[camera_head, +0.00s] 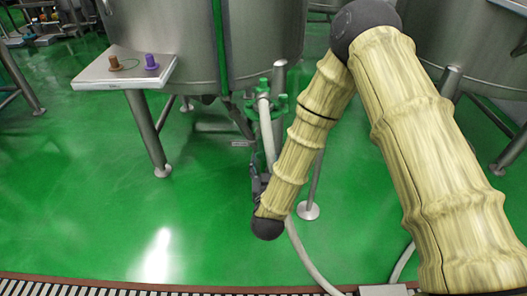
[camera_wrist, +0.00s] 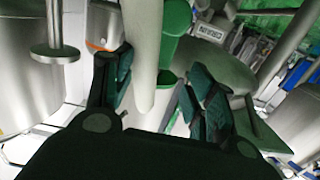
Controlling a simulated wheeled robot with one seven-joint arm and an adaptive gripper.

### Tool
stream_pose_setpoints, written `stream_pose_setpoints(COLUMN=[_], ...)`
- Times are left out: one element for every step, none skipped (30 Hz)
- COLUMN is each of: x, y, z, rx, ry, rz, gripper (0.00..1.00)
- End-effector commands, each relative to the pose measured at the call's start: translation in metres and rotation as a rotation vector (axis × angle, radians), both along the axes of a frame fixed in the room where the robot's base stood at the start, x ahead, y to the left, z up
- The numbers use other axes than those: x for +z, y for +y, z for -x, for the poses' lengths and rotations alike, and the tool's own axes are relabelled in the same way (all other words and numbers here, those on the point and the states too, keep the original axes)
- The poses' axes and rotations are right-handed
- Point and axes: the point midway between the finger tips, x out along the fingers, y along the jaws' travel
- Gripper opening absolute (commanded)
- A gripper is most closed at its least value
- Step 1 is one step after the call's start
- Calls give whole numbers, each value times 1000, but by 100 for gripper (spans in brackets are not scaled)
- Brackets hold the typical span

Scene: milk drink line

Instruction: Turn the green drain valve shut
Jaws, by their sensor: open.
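The green drain valve (camera_head: 281,104) sits under the large steel tank, with several green parts around the top of a pale hose (camera_head: 267,135). My gripper (camera_head: 257,184) is below the valve in the head view, largely hidden by my arm. In the wrist view my gripper (camera_wrist: 156,76) is open, with dark green-padded fingers on both sides. The pale hose (camera_wrist: 143,45) runs between or in front of the fingers, and a green part (camera_wrist: 175,35), seemingly of the valve, is beside it. I cannot tell whether either finger touches them.
The steel tank (camera_head: 170,45) stands on legs with round feet (camera_head: 162,171). A pale shelf (camera_head: 120,70) at its left bears a brown knob (camera_head: 114,63) and a purple knob (camera_head: 152,61). A second tank (camera_head: 470,45) is at right. The green floor (camera_head: 90,200) is clear at left.

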Motion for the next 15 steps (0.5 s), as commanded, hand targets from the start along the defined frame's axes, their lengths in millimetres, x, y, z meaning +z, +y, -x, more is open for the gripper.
stream_pose_setpoints(x=[-2, 0, 2, 3, 4, 5, 6, 6, 6, 6, 6, 6, 6, 6, 5], y=[3, 4, 5, 6, 6, 7, 7, 7, 7, 6, 6, 6, 6, 6, 6], z=[-2, -3, -4, -5, -6, -8, -9, -11, -15, -18, -22, -27, -32, -37, -43], rx=[-5, -8, -11, -12, -14, -15, -16, -16, -17, -17, -17, -17, -17, -17, -17], ry=[-20, -30, -41, -46, -51, -54, -56, -57, -58, -58, -57, -58, -58, -58, -58], rz=[-1, -2, -2, -2, -3, -3, -3, -3, -3, -4, -4, -3, -3, -3, -3], gripper=[55, 55, 55, 55, 55, 55, 55, 55, 55, 55, 55, 55, 55, 55, 55])
